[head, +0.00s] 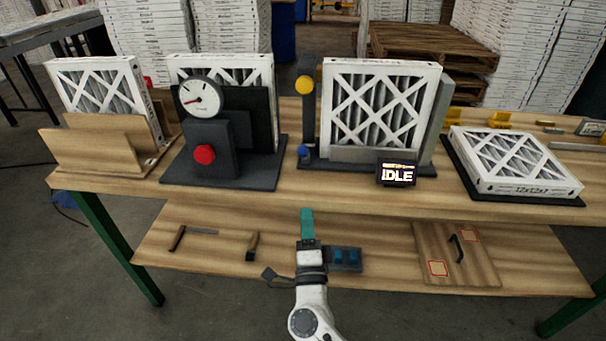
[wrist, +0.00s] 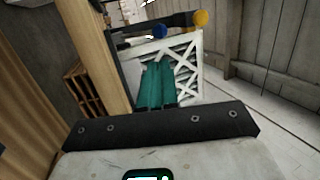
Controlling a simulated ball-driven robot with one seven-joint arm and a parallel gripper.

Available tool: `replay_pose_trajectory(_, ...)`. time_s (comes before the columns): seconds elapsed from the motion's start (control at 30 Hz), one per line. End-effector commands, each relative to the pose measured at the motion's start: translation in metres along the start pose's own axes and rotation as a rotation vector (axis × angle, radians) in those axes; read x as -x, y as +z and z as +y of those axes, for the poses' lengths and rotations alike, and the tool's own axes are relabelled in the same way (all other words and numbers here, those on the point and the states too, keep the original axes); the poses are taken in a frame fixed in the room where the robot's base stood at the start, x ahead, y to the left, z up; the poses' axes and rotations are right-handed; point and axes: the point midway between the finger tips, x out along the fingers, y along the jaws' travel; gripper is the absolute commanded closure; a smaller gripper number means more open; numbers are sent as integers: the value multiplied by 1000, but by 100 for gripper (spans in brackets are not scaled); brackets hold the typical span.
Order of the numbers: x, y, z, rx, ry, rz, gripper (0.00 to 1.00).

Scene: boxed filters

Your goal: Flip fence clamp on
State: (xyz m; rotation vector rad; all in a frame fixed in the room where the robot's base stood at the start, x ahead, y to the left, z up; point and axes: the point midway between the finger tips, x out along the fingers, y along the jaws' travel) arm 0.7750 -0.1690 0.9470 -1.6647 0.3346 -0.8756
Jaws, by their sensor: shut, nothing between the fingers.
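No part is labelled as the fence clamp, and I cannot tell which one it is. A dark fixture (head: 430,160) holds an upright white framed filter (head: 383,108). At its left side are a yellow ball (head: 304,85) on a post and a smaller blue knob (head: 304,151). The wrist view shows the yellow ball (wrist: 201,18), the blue knob (wrist: 160,31) and the filter (wrist: 188,72) beyond my fingers. My gripper (head: 307,214) has teal fingers, shut and empty, in front of the bench, below the blue knob and apart from it. It also shows in the wrist view (wrist: 157,68).
A display reading IDLE (head: 397,173) stands at the fixture's front. To the left are a gauge (head: 200,97), a red knob (head: 204,155) and a wooden holder (head: 95,150). A filter (head: 515,160) lies flat at right. Tools and a handled board (head: 480,260) lie on the lower shelf.

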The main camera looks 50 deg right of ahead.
Motion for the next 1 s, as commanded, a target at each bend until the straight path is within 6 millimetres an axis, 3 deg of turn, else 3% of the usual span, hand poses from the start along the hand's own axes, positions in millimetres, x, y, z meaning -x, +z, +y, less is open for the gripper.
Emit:
replay_pose_trajectory(0.17, -16, 0, -2, 1, -1, 2, 100)
replay_pose_trajectory(0.7, -115, 0, -1, 1, -1, 1, 100)
replay_pose_trajectory(1.0, -139, 0, 0, 1, 0, -1, 100)
